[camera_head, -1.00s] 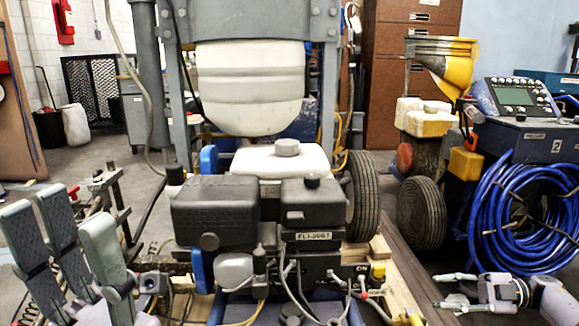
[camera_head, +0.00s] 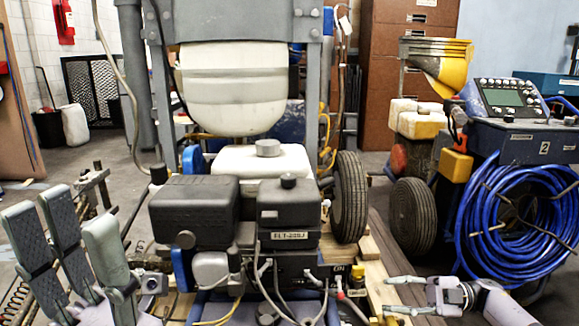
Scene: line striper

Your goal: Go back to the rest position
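The line striper stands in the middle of the view, with a dark engine block (camera_head: 195,218), a white tank (camera_head: 262,163) and a large pale container (camera_head: 235,90) above it. My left gripper (camera_head: 62,245) is in the lower left corner, with its grey fingers spread upward and nothing between them. It is to the left of the engine and apart from it. My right gripper (camera_head: 396,296) is at the lower right, its fingers pointing left and spread, with nothing between them. It is just right of the red and yellow fittings (camera_head: 358,277) on the engine; I cannot tell the gap in depth.
A second machine with a coiled blue hose (camera_head: 515,218), a control panel (camera_head: 508,97) and a yellow funnel (camera_head: 445,68) stands at the right. A black wheel (camera_head: 413,215) is between the machines. A brown cabinet (camera_head: 385,50) is behind. Grey floor (camera_head: 75,165) shows at the left.

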